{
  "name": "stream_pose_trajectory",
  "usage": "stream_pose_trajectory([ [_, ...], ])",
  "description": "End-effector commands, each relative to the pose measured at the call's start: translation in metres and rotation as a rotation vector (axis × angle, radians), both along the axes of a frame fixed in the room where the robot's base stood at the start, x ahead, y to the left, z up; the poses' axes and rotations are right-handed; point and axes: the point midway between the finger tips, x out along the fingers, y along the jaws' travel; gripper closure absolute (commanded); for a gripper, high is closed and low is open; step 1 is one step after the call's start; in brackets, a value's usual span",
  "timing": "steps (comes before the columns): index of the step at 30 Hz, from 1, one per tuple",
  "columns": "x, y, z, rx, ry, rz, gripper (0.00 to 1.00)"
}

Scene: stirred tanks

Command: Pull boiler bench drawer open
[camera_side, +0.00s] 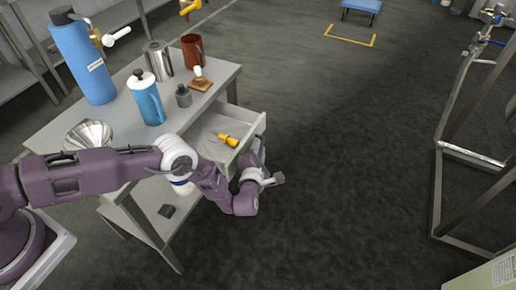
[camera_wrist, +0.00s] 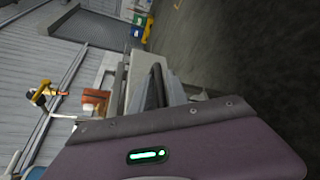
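The boiler bench (camera_side: 62,128) is a grey-topped table at the left of the side view. Its drawer (camera_side: 205,128) stands pulled out on the bench's right side, with its inside showing. A yellow-handled tool (camera_side: 228,140) lies in it. My gripper (camera_side: 260,160) is at the outer face of the drawer front, low and turned towards it. In the wrist view, a dark finger-like bar (camera_wrist: 155,86) stands close against a pale grey panel.
On the bench stand a tall blue cylinder (camera_side: 82,58), a blue pot (camera_side: 146,98), a steel jug (camera_side: 158,60), a brown mug (camera_side: 193,50) and a grey bottle (camera_side: 183,96). Open dark floor (camera_side: 340,150) lies right of the drawer. A metal frame (camera_side: 440,150) stands far right.

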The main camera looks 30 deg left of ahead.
Motion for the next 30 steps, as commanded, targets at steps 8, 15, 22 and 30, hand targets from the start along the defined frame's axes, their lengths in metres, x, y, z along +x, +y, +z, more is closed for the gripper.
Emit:
stream_pose_trajectory([
  [8, -0.024, -0.009, 0.005, 0.001, 0.005, -0.003, 0.8],
  [15, -0.061, -0.022, 0.014, -0.001, 0.001, -0.002, 0.8],
  [22, -0.066, -0.023, 0.015, 0.0, 0.0, 0.0, 0.8],
  [30, -0.064, -0.023, 0.017, 0.0, 0.001, -0.002, 0.8],
])
